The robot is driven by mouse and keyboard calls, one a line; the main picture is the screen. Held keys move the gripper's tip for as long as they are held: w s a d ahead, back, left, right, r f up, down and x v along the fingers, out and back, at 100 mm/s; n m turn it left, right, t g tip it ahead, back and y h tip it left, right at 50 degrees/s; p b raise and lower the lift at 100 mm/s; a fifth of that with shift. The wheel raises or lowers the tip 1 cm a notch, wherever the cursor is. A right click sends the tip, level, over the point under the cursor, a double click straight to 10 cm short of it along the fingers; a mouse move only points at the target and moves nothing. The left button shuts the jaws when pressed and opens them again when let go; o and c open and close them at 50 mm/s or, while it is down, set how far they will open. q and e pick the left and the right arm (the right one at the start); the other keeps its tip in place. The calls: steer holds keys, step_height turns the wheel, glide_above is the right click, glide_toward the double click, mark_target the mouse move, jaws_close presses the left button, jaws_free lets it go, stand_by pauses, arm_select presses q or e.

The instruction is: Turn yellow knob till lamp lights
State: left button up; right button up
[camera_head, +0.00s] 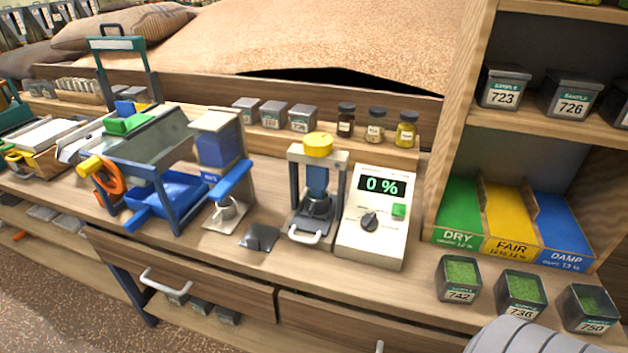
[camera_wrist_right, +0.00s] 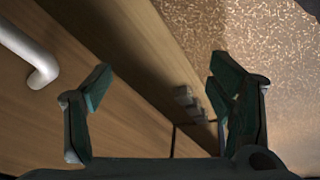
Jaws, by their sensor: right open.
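The yellow knob (camera_head: 318,145) is a round cap on top of a small press (camera_head: 296,185) in the middle of the bench in the head view. A blue cylinder sits below the knob inside the press frame. Beside it on the right stands a white meter (camera_head: 374,240) with a dark display reading 0 %, a black dial and a green button. I cannot make out a lit lamp. My right gripper (camera_wrist_right: 163,80) shows in the right wrist view, open and empty, away from the knob. My left gripper is not in view.
Left of the press stand a blue-handled device (camera_head: 216,150) and a blue tray (camera_head: 170,195). A small dark pan (camera_head: 259,237) lies in front. Jars (camera_head: 376,125) stand behind. At the right are green, yellow and blue sorting lanes (camera_head: 508,225) and sample cups (camera_head: 459,279).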

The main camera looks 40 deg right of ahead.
step_height(320, 180, up, 15)
steer(key=w+t+p, duration=0.1)
steer(key=p, duration=0.2)
steer(key=m+t+h, duration=0.8)
steer(key=t+h, duration=0.1)
glide_toward(317, 134)
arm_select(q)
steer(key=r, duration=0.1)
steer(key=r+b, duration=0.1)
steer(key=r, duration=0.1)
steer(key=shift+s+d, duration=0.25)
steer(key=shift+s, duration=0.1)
arm_select(e)
steer(key=shift+t, duration=0.3)
steer(key=x, duration=0.7)
steer(key=shift+w+d+f, duration=0.15)
steer(key=shift+d+f, duration=0.15)
steer(key=shift+f, duration=0.1)
